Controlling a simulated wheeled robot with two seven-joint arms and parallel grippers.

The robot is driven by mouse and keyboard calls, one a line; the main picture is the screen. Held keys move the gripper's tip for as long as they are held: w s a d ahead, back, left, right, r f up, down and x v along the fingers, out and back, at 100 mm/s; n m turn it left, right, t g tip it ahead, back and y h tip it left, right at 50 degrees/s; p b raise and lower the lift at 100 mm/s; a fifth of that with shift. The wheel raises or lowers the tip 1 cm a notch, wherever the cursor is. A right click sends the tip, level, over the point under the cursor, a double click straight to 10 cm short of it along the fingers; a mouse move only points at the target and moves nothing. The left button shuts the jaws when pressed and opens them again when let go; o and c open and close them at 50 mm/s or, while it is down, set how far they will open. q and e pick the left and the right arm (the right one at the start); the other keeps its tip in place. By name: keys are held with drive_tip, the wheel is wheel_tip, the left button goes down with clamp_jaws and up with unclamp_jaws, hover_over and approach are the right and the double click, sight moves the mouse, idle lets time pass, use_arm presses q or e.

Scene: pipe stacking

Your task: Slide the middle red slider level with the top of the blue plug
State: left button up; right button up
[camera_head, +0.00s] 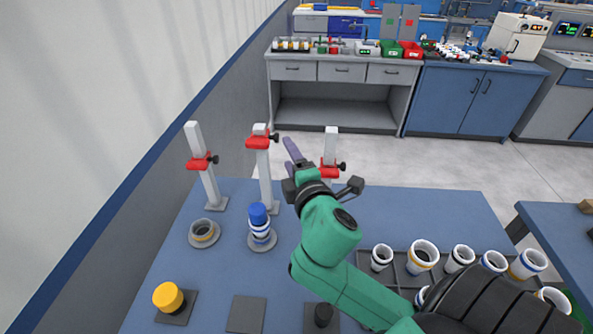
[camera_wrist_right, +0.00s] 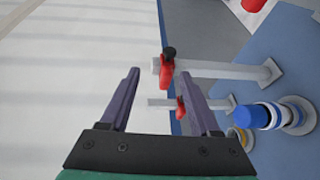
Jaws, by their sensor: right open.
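The middle red slider (camera_head: 260,142) sits near the top of its white post (camera_head: 265,180), with a black knob on its right. The blue plug (camera_head: 257,214) stands in a stacked white pipe on a round base, well below that slider. My right gripper (camera_head: 292,150) is open and empty, just right of the middle post. In the right wrist view, the middle slider (camera_wrist_right: 167,72) appears between the purple fingertips (camera_wrist_right: 160,75), apart from them as far as I can tell. The blue plug (camera_wrist_right: 252,116) shows at right there. My left gripper is out of view.
The left red slider (camera_head: 201,162) and right red slider (camera_head: 329,168) are on neighbouring posts; my arm partly covers the right post. A grey ring base (camera_head: 204,233), a yellow plug (camera_head: 168,297) and a rack (camera_head: 400,275) of pipes share the blue table.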

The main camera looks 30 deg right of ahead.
drive_tip(key=p+v, duration=0.1)
drive_tip(key=v, duration=0.1)
drive_tip(key=p+v, duration=0.2)
drive_tip(key=shift+s+f, duration=0.15)
drive_tip(key=shift+s, duration=0.05)
drive_tip(key=shift+w, duration=0.1)
idle(0.5)
